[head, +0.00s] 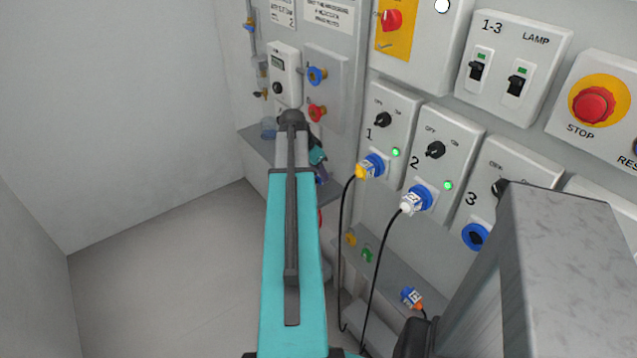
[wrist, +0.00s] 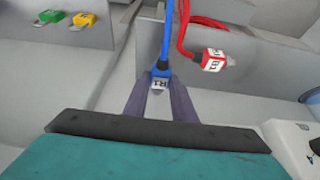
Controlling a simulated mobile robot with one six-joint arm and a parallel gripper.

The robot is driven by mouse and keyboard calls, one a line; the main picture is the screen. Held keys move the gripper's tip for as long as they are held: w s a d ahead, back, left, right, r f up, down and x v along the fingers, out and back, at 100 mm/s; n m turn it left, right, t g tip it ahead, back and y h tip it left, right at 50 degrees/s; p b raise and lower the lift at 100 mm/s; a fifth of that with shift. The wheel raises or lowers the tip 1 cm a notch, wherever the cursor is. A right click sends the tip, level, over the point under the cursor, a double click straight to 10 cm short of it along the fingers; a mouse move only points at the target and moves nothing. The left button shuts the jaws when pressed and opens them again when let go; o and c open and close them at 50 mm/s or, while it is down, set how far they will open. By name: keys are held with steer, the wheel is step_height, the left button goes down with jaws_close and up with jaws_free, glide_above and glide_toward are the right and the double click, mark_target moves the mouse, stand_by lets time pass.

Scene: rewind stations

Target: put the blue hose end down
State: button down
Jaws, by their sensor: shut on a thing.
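The blue hose end (wrist: 161,82) is between the fingers of my gripper (wrist: 161,77), which is shut on it, in the wrist view. It carries a white label, and its blue hose (wrist: 168,30) runs up out of the top of the picture. A red hose end (wrist: 213,60) with a white label is to the right of the blue one and apart from it. In the head view my arm hides most of the gripper, and the blue hose end cannot be made out clearly there.
A green connector (wrist: 52,16) and a yellow connector (wrist: 83,20) lie on a grey ledge at the upper left in the wrist view. In the head view, a wall panel (head: 388,130) with plugged cables stands right of my arm. The floor (head: 170,280) at left is clear.

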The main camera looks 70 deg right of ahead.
mark_target(318, 177)
steer(key=shift+f+p, duration=0.35)
steer(key=shift+f, duration=1.4)
steer(key=shift+f, duration=0.15)
steer(key=c, duration=1.5)
jaws_free()
steer(key=shift+r, duration=0.2)
steer(key=shift+b+v, duration=0.5)
steer(key=shift+v, duration=5.45)
steer(key=shift+a, duration=0.1)
steer(key=shift+f, duration=0.1)
